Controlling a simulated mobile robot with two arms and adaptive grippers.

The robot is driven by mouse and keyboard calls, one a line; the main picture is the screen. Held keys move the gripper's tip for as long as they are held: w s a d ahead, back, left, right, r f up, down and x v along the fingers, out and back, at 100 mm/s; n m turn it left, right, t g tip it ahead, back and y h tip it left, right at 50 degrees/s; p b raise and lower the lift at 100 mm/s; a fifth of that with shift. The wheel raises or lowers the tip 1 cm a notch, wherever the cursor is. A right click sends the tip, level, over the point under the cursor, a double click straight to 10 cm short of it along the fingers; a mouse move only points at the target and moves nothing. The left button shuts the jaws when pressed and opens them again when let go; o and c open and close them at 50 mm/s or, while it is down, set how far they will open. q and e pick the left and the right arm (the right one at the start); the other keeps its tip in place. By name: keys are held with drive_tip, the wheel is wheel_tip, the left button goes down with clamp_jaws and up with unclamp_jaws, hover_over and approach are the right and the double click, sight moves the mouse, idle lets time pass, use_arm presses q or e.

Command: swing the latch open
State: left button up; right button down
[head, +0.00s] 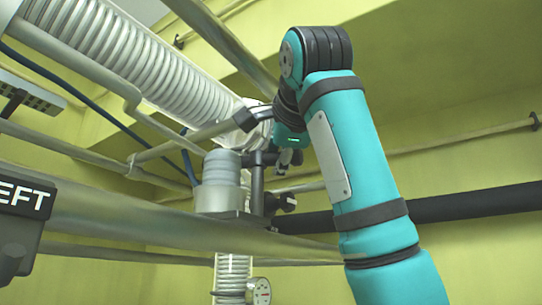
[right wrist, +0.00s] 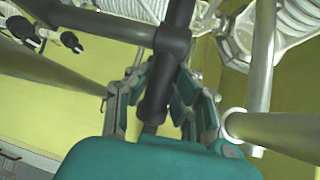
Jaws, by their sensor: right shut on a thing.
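The latch looks like a dark grey bar (right wrist: 156,98) that hangs down from a cross-shaped dark joint (right wrist: 172,42) in the right wrist view. My right gripper (right wrist: 160,100) has its fingers on both sides of this bar and is shut on it. In the head view my right gripper (head: 288,157) is at the dark pipe fitting (head: 258,160), beside the grey cylinder (head: 222,168). The gripped part is mostly hidden there by the gripper. A part labelled "EFT" (head: 25,196), probably of my left arm, shows at the left edge; my left gripper is not in view.
A glass coil tube (head: 125,55) slopes down towards the fitting. Metal rails (head: 170,222) and a black pipe (head: 455,207) cross close to my right arm. A gauge (head: 262,290) sits low in the middle. A black knob (right wrist: 70,41) shows in the right wrist view.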

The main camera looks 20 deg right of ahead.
drive_tip(key=shift+s+a+f+m+g+h, duration=0.1)
drive_tip(key=shift+a+m+g+h, duration=0.05)
drive_tip(key=shift+m+h, duration=0.25)
drive_tip(key=shift+a+f+m+g+h, duration=0.15)
drive_tip(key=shift+m+h, duration=0.15)
drive_tip(key=shift+h, duration=0.2)
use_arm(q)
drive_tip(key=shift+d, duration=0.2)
use_arm(e)
drive_tip(key=shift+h, duration=0.3)
drive_tip(key=c, duration=1.1)
unclamp_jaws()
drive_tip(key=shift+d+r, duration=0.1)
drive_tip(key=shift+r, duration=0.05)
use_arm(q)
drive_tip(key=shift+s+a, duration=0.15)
use_arm(e)
drive_tip(key=shift+s+r, duration=0.1)
drive_tip(key=shift+s, duration=0.1)
drive_tip(key=v, duration=0.7)
